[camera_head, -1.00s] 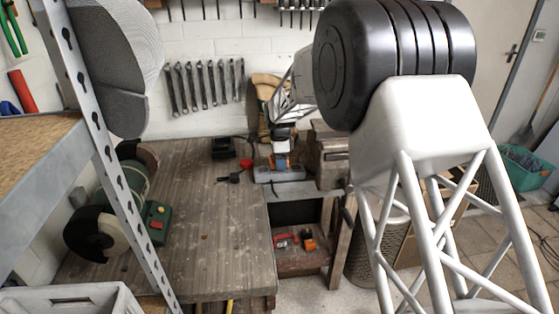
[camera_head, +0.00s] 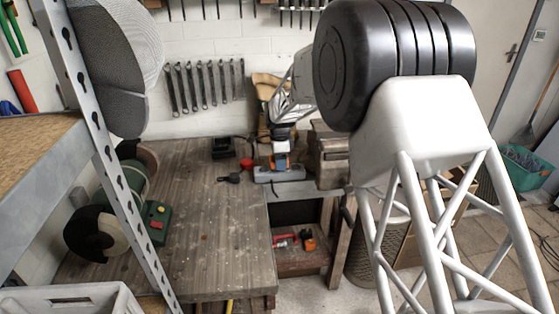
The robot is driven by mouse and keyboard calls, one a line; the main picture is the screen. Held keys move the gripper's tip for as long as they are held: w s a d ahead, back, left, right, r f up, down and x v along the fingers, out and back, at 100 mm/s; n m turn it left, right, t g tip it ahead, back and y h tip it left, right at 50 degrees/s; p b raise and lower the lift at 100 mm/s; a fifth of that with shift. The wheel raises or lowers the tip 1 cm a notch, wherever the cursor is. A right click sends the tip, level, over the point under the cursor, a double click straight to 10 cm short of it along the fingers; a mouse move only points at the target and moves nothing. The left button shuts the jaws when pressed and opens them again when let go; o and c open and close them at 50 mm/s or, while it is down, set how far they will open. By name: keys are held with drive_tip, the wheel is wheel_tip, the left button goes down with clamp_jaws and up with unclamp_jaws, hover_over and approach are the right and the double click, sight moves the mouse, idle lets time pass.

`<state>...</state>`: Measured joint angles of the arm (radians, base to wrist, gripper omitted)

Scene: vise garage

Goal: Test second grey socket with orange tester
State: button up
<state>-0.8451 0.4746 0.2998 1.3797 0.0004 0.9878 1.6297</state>
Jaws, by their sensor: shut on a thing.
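My gripper (camera_head: 281,149) is small in the view, at the back of the workbench, pointing down. It is shut on the orange tester (camera_head: 281,161), which is upright between the fingers. The tester is just above or touching a grey socket strip (camera_head: 280,175) lying near the bench's right edge; I cannot tell which. The single sockets on the strip are too small to make out, and the gripper and tester hide part of it.
A black plug (camera_head: 230,179), a red round object (camera_head: 247,164) and a black box (camera_head: 223,148) lie to the left. A bench grinder (camera_head: 110,215) is at the bench's left. The middle of the workbench (camera_head: 205,240) is clear.

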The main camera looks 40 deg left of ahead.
drive_tip(key=shift+f, duration=0.55)
drive_tip(key=o, duration=1.4)
drive_tip(key=shift+r, duration=3.85)
